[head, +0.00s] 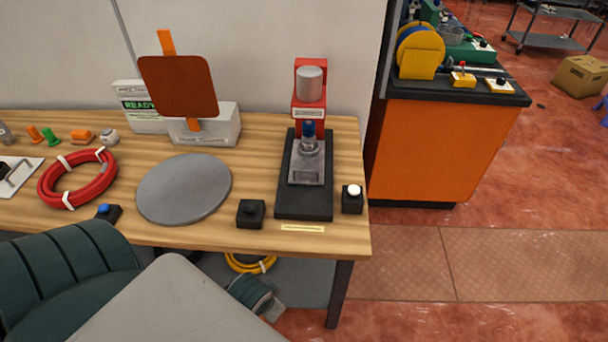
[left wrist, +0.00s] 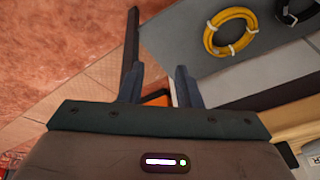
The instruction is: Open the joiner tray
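A red press-like machine (head: 311,108) with a grey cylinder on top stands at the right end of the wooden table; I take it for the joiner. A grey metal tray (head: 306,176) lies on its black base (head: 304,207), below the head. A blue-topped part (head: 309,133) stands at the rear of the tray. I cannot tell how far the tray is drawn out. My left gripper (left wrist: 160,72) is open, its two dark fingers apart with nothing seen held between them. It is not clearly seen in the head view. My right gripper is not in view.
A black box with a white button (head: 352,197) sits right of the base, and one with a black button (head: 250,213) left. A grey round plate (head: 184,188) and a red coil (head: 78,178) lie further left. A brown panel (head: 178,86) stands behind.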

